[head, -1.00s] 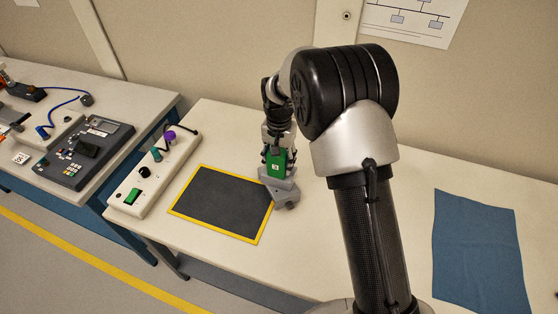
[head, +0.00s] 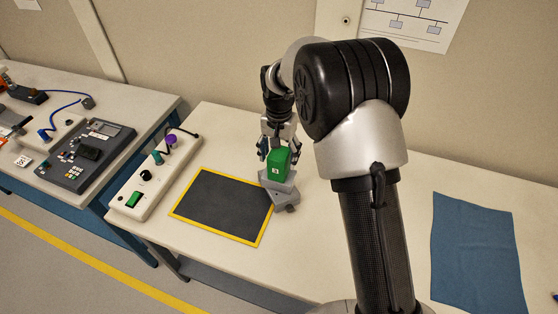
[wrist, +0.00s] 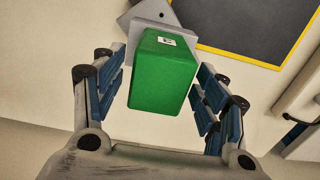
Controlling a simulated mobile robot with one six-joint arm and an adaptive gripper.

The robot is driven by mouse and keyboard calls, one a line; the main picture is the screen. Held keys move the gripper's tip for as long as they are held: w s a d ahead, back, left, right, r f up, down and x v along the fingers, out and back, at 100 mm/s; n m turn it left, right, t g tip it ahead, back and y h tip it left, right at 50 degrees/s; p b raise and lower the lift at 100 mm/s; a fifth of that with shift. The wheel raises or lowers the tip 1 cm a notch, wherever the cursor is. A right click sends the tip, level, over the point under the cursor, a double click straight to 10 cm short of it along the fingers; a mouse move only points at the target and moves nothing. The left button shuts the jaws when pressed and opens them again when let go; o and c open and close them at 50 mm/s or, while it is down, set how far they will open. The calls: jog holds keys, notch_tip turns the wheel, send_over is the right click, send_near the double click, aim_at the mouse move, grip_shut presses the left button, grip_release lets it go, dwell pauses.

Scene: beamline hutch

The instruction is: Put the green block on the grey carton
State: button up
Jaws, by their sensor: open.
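The green block (head: 279,165), with a small white label, stands upright on a grey angular piece (head: 284,192) on the pale table. I cannot tell whether this piece is the grey carton; no other grey carton is clear in view. In the wrist view the block (wrist: 162,75) shows between the two fingers, with the grey piece (wrist: 138,18) beyond it. My gripper (head: 279,149) is open behind the block. In the wrist view my gripper (wrist: 160,80) shows gaps on both sides of the block, so it does not grip it.
A dark mat with a yellow border (head: 222,205) lies left of the grey piece. A white control box (head: 150,178) with knobs stands further left. A blue cloth (head: 478,250) lies at the right. A second bench (head: 100,100) with devices is at the far left.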

notch_tip(320, 180, up, 8)
jog(key=shift+f+p, duration=0.1)
jog(key=shift+p, duration=0.7)
jog(key=s+d+r+n+t, duration=0.1)
jog(key=s+d+r, duration=0.3)
jog(key=s+r, duration=0.4)
jog(key=s+d+r+n+t, duration=0.1)
jog(key=s+d+r, duration=0.3)
jog(key=s+r, duration=0.35)
jog(key=s+d+n+t, duration=0.1)
jog(key=s, duration=0.7)
jog(key=s+d+f+n+t, duration=0.1)
jog(key=s+d, duration=0.1)
jog(key=s, duration=0.7)
jog(key=shift+s+d+f+t, duration=0.15)
jog(key=shift+f+t, duration=0.1)
jog(key=shift+t, duration=0.05)
